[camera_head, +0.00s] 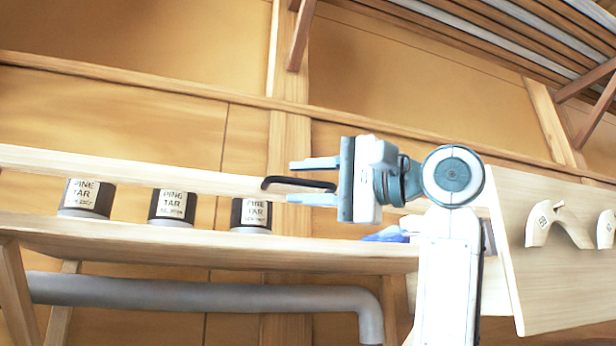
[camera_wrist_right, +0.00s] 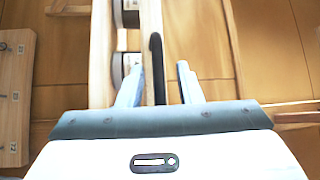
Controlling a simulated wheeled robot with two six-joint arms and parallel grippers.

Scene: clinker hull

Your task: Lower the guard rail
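The guard rail (camera_head: 130,172) is a long pale wooden bar running level in front of several dark cans on a shelf (camera_head: 200,248). It hides the tops of the cans. A black bar handle (camera_head: 297,184) is at the rail's right end. My right gripper (camera_head: 302,181) comes from the right, with one finger above the handle and one below, open around it. In the right wrist view, the handle (camera_wrist_right: 157,75) lies between the spread fingers (camera_wrist_right: 161,72), with a gap on both sides. The rail (camera_wrist_right: 150,20) extends away beside it. My left gripper is not in view.
The cans (camera_head: 172,206) carry pine tar labels. A blue item (camera_head: 387,234) lies at the shelf's right end, partly behind my arm. A grey pipe (camera_head: 200,293) runs under the shelf. A wooden panel (camera_head: 560,280) with pale curved pieces stands at right.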

